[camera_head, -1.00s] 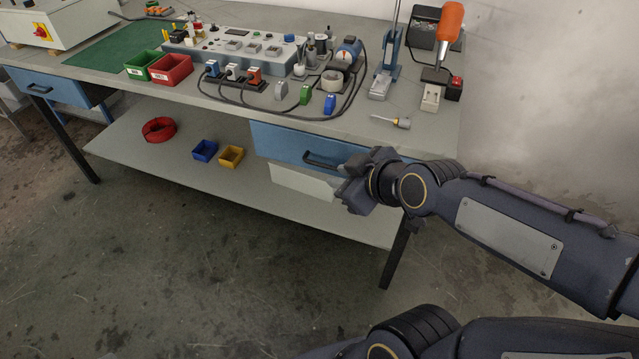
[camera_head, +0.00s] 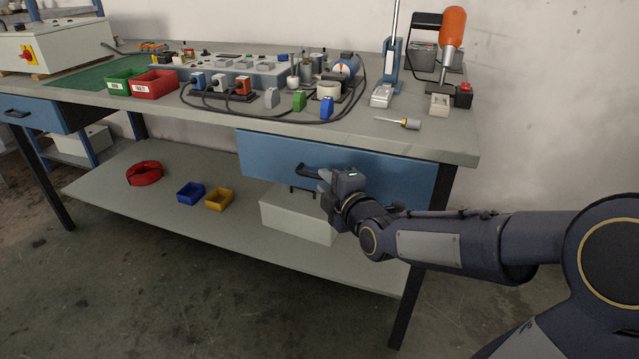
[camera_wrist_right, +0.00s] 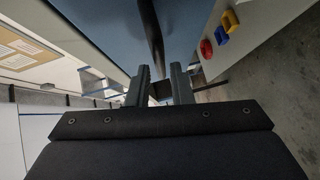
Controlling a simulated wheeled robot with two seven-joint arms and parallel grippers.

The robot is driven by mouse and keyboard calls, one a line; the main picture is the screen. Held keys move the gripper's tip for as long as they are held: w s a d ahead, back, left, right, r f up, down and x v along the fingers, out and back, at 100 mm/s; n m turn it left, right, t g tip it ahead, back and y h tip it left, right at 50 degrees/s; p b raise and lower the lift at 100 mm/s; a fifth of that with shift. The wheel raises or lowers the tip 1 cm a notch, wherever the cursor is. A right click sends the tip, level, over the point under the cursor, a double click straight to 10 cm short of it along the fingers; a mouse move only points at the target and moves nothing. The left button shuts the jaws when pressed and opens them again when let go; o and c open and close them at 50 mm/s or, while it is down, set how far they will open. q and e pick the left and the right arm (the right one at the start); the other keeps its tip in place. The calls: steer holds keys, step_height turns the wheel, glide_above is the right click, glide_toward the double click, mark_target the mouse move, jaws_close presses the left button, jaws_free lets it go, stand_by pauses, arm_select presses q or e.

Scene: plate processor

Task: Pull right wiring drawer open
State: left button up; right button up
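The right wiring drawer (camera_head: 265,155) has a blue front under the right part of the workbench and looks closed. Its dark bar handle (camera_head: 307,171) is in the middle of the front, with its right end hidden by my gripper. My right gripper (camera_head: 323,184) is at the right end of the handle. In the right wrist view, its two fingers (camera_wrist_right: 160,84) are apart, and the dark handle (camera_wrist_right: 154,35) runs down toward the gap between them. I cannot tell if they touch it. My left gripper is not in view.
The bench top (camera_head: 440,145) holds a screwdriver (camera_head: 398,122), cables and an orange-handled press (camera_head: 452,35). The lower shelf (camera_head: 120,190) carries a pale box (camera_head: 290,218), small blue and yellow bins and a red coil (camera_head: 145,173). A bench leg (camera_head: 405,305) stands below my right arm.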

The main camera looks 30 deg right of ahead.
mark_target(321, 179)
steer(key=shift+w+d+f+b, duration=0.1)
steer(key=shift+w+f+b, duration=0.1)
steer(key=shift+w, duration=0.7)
steer(key=shift+w+f+b, duration=0.1)
steer(key=shift+w+b, duration=0.05)
steer(key=shift+w, duration=0.75)
jaws_close()
